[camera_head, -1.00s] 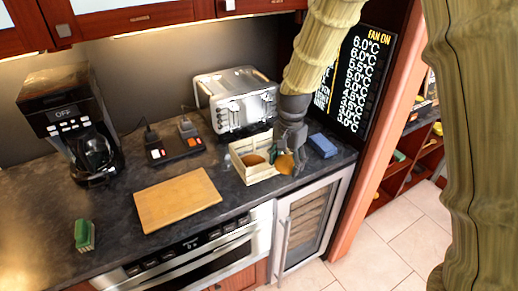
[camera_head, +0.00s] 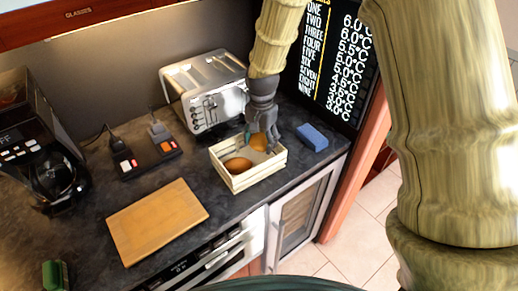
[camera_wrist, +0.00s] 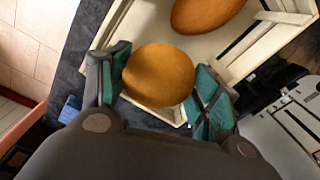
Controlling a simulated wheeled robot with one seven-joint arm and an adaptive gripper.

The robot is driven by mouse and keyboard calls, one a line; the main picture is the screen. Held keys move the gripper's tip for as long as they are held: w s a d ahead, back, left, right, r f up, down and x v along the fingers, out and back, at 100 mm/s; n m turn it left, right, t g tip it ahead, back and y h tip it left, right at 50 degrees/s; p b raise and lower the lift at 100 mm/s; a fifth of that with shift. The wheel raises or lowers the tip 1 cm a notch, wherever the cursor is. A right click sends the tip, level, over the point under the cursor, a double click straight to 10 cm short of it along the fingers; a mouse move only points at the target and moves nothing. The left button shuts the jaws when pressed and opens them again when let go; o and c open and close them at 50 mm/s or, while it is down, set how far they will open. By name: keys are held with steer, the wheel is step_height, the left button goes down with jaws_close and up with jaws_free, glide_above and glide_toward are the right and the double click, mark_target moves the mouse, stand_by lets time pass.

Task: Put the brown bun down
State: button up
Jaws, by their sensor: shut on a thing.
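The brown bun (camera_wrist: 158,76) sits between the teal-padded fingers of my gripper (camera_wrist: 160,92) in the wrist view, and my gripper is shut on it. In the head view my gripper (camera_head: 262,140) is over the right part of a pale wooden crate (camera_head: 252,179), with the held bun (camera_head: 259,142) inside or just above it. I cannot tell whether the bun touches the crate floor. A second brown bun (camera_head: 237,165) lies in the left part of the crate, and it also shows in the wrist view (camera_wrist: 205,12).
A silver toaster (camera_head: 208,92) stands behind the crate. A blue sponge-like block (camera_head: 312,137) lies to its right. A wooden cutting board (camera_head: 157,220) lies to the left, and a coffee maker (camera_head: 45,145) stands at the far left. The counter's front edge is close to the crate.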

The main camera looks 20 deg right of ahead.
mark_target(260, 157)
steer(key=shift+w+f, duration=0.75)
steer(key=shift+f, duration=0.35)
steer(key=shift+s+f+p, duration=0.5)
steer(key=shift+s, duration=0.1)
steer(key=f, duration=0.2)
steer(key=shift+w+f+p, duration=0.3)
steer(key=shift+w+f, duration=0.05)
steer(key=shift+w, duration=0.05)
steer(key=shift+s, duration=0.25)
steer(key=shift+w+f, duration=0.1)
steer(key=shift+f, duration=0.05)
steer(key=o, duration=0.7)
steer(key=shift+o, duration=0.2)
step_height(260, 157, up, 12)
steer(key=p, duration=0.8)
